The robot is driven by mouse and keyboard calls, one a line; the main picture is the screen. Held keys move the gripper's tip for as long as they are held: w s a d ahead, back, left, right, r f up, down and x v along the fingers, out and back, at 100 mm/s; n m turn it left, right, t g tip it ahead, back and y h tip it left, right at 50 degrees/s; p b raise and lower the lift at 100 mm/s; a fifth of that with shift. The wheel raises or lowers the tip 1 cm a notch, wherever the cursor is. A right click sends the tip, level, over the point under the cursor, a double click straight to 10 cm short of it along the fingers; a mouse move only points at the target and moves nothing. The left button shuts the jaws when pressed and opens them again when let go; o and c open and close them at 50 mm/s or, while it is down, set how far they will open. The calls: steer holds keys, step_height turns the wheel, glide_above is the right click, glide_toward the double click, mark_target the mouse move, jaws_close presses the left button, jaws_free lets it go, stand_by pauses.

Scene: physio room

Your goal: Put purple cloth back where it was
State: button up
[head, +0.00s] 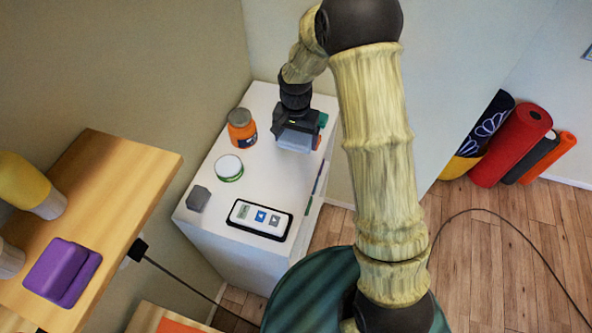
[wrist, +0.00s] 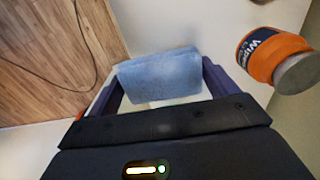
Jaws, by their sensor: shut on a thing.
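A purple folded cloth (head: 62,271) lies on the wooden shelf at the lower left of the head view, far from my gripper. My gripper (head: 296,134) is over the far end of the white cabinet top (head: 262,185). It is shut on a light blue-grey folded cloth (head: 293,141), not a purple one. In the wrist view, this blue cloth (wrist: 160,75) sits between the two dark fingers of my gripper (wrist: 162,88). I cannot tell whether the blue cloth touches the cabinet top.
An orange wipes jar (head: 241,128) stands just left of my gripper. A round green-rimmed tin (head: 229,168), a grey block (head: 198,198) and a panel with buttons (head: 259,219) are nearer. A yellow bottle (head: 28,184) stands on the wooden shelf (head: 125,160). Rolled mats (head: 511,143) stand right.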

steer(key=shift+f, duration=0.25)
steer(key=p, duration=0.1)
glide_above(296, 166)
step_height(296, 166, down, 6)
steer(key=shift+r, duration=0.15)
stand_by(0.3)
steer(key=shift+f+p, duration=0.7)
steer(key=shift+f, duration=1.4)
steer(key=shift+f, duration=0.2)
steer(key=o, duration=0.8)
steer(key=shift+r, duration=0.1)
